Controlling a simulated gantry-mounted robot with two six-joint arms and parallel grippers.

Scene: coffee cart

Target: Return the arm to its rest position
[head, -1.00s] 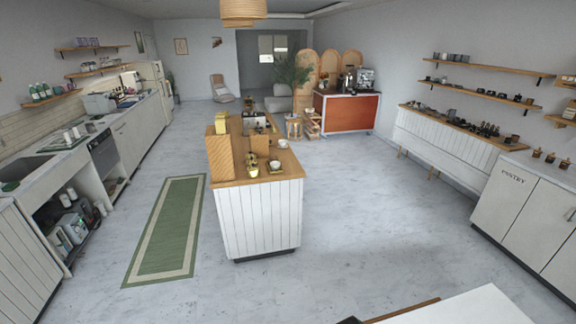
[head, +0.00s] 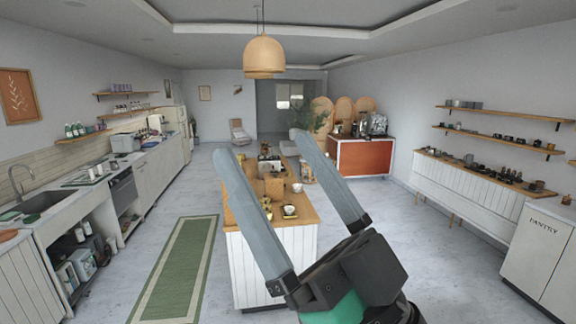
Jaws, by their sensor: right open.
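My right gripper (head: 272,172) is raised in the middle of the head view, close to the camera. Its two long grey fingers point up and away and stand wide apart. Nothing is between them. Behind it, farther off, is the wooden-topped island (head: 245,272) with white panelled sides, partly hidden by the fingers. A white cup (head: 290,211) stands on the island top, and another white cup (head: 297,187) stands farther back. My left gripper is not in view.
A counter with a sink (head: 40,203) runs along the left wall. A green rug (head: 180,270) lies on the floor beside the island. An orange-fronted coffee cart (head: 362,158) stands at the back right. A pantry cabinet (head: 535,250) is at right. Floor between is clear.

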